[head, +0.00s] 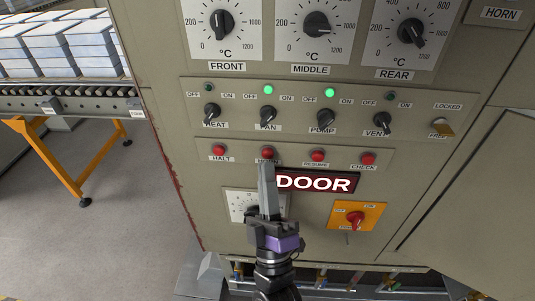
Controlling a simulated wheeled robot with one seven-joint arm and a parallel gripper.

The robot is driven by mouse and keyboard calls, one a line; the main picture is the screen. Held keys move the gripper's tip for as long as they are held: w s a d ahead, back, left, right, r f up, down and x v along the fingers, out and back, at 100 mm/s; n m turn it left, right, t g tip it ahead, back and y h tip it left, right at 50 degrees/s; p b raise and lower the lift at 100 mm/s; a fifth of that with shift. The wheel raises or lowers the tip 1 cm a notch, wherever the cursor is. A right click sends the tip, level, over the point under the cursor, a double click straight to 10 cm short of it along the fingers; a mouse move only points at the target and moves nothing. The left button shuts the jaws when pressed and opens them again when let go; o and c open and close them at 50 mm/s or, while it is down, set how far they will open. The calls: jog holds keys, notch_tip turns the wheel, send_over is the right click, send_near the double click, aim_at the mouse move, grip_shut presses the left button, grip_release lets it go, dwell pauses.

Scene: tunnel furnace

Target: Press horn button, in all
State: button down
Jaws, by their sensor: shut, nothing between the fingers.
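A row of red push buttons runs across the grey control panel. The second button from the left (267,153) has a label just below it, which my fingertips partly cover so that I cannot read it surely. My gripper (267,170) is shut and empty, pointing up the panel, with its tips just below that button in the picture. I cannot tell whether the tips touch the panel. The other buttons are HALT (219,150), RESUME (317,156) and CHECK (367,158). A plate reading HORN (500,14) is at the top right.
Switch knobs sit above the buttons; the FAN lamp (268,90) and PUMP lamp (330,93) glow green. A lit DOOR sign (315,182) and a red rotary switch (355,219) are below. A roller conveyor (60,102) stands at the left.

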jog(key=shift+s+p, duration=0.85)
jog(key=shift+s, duration=1.55)
jog(key=s+d+f+m+g+h, duration=0.1)
jog(key=s+d+f+m+g, duration=0.2)
jog(key=s+d, duration=0.4)
jog(key=s+d+f+m+g+h+b, duration=0.1)
jog(key=s+d+f+m+g, duration=0.3)
jog(key=s, duration=0.8)
jog(key=s+d+f+m+g+h, duration=0.2)
jog(key=s+d+f+m+g, duration=0.2)
jog(key=s+d+m, duration=0.3)
jog(key=s+d, duration=0.3)
jog(key=d, duration=0.1)
jog(key=shift+s+g+h, duration=0.25)
jog(key=shift+g+h, duration=0.05)
jog(key=shift+g, duration=0.1)
jog(key=shift+d, duration=0.1)
